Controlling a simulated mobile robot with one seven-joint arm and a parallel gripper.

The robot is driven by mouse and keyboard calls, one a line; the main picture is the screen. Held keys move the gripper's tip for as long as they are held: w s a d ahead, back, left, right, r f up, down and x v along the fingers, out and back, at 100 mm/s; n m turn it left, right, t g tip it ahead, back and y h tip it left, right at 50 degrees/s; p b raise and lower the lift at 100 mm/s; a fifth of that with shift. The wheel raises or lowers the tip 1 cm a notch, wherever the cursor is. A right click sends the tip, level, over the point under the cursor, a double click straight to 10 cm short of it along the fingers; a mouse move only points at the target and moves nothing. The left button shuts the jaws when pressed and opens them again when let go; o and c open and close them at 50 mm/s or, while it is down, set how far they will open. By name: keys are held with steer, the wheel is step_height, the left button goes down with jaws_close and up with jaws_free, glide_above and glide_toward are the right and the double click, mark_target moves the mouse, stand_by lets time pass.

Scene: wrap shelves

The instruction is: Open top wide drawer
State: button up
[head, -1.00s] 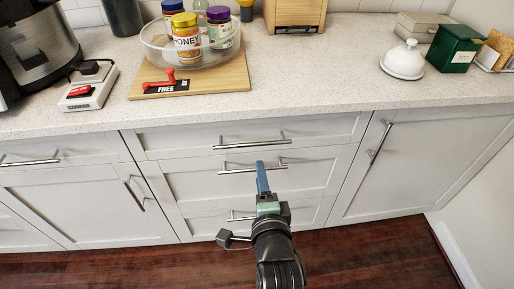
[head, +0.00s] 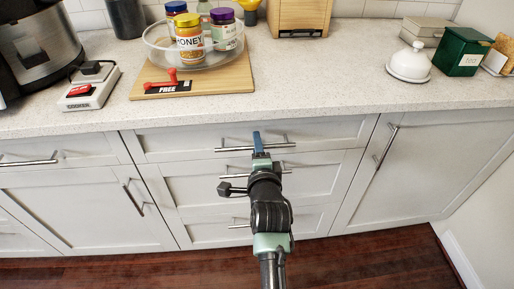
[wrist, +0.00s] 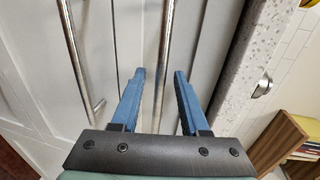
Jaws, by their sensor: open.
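The top wide drawer (head: 175,141) is a white front just under the countertop, flush with the cabinet. Its long silver bar handle (head: 228,149) is partly hidden behind my gripper (head: 257,140). My gripper's blue fingers are at that handle in the head view. In the wrist view, my gripper (wrist: 160,72) is open, and the top drawer's handle (wrist: 167,45) runs between its two fingers. I cannot tell whether either finger touches the bar. The second drawer's handle (wrist: 77,55) lies left of the fingers there.
The speckled countertop (head: 320,95) overhangs the drawer. It holds a cutting board (head: 235,80), a clear bowl with jars, a white butter dish (head: 408,64) and a green box (head: 457,50). A cabinet door (head: 415,170) is to the right. The wood floor (head: 370,255) in front is clear.

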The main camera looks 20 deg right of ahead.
jaws_close()
stand_by(1.4)
